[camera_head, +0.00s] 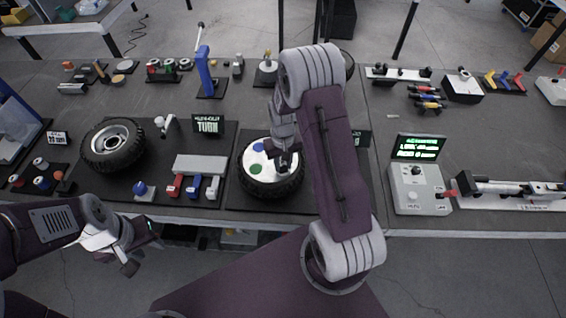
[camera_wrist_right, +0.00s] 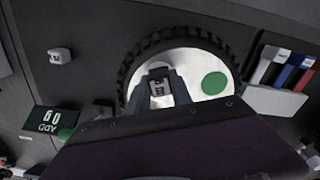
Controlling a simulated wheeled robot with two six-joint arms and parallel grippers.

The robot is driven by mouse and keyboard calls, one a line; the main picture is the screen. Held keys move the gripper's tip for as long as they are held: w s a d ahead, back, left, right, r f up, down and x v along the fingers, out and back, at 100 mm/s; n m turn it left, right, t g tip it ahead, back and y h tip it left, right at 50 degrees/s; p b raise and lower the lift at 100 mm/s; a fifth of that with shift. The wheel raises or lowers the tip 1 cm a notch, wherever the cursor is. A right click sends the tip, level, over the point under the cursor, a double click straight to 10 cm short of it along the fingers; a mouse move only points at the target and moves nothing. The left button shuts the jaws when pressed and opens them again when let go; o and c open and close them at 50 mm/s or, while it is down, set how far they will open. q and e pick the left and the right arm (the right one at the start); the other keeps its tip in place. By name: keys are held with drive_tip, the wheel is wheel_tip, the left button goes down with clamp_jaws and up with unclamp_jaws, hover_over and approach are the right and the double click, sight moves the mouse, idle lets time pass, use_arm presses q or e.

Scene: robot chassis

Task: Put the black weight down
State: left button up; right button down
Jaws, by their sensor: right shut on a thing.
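My right gripper (camera_head: 284,166) is over the tire (camera_head: 272,190) with a white disc in its middle. In the right wrist view its fingers (camera_wrist_right: 160,92) are shut on a small dark block with light lettering, which looks like the black weight (camera_wrist_right: 158,87). The weight is over the disc (camera_wrist_right: 190,62); I cannot tell whether it touches. A green spot (camera_wrist_right: 214,83) and, in the head view, a blue spot (camera_head: 258,147) mark the disc. My left gripper (camera_head: 143,250) hangs in front of the table edge, away from the tire; its fingers are unclear.
Red, blue and white blocks (camera_head: 193,188) stand by a grey rack left of the tire. Another tire (camera_head: 113,145) lies further left. A sign reading "ADD 0g" (camera_wrist_right: 47,120) stands beside the tire. A grey control box (camera_head: 418,188) is to the right.

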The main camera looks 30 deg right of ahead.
sight(283, 164)
drive_tip(key=shift+f, duration=0.15)
drive_tip(key=shift+f, duration=0.1)
drive_tip(key=c, duration=1.1)
unclamp_jaws()
drive_tip(key=shift+c, duration=0.2)
wheel_tip(283, 164, up, 12)
drive_tip(key=s+a, duration=0.3)
drive_tip(key=s, duration=0.3)
drive_tip(key=s+a+f+n+t, duration=0.1)
drive_tip(key=s+a, duration=0.3)
drive_tip(key=s, duration=0.2)
drive_tip(key=shift+s+a+n+b, duration=0.2)
drive_tip(key=shift+s+n+b, duration=0.1)
drive_tip(key=shift+b, duration=0.15)
drive_tip(key=shift+s+a, duration=0.1)
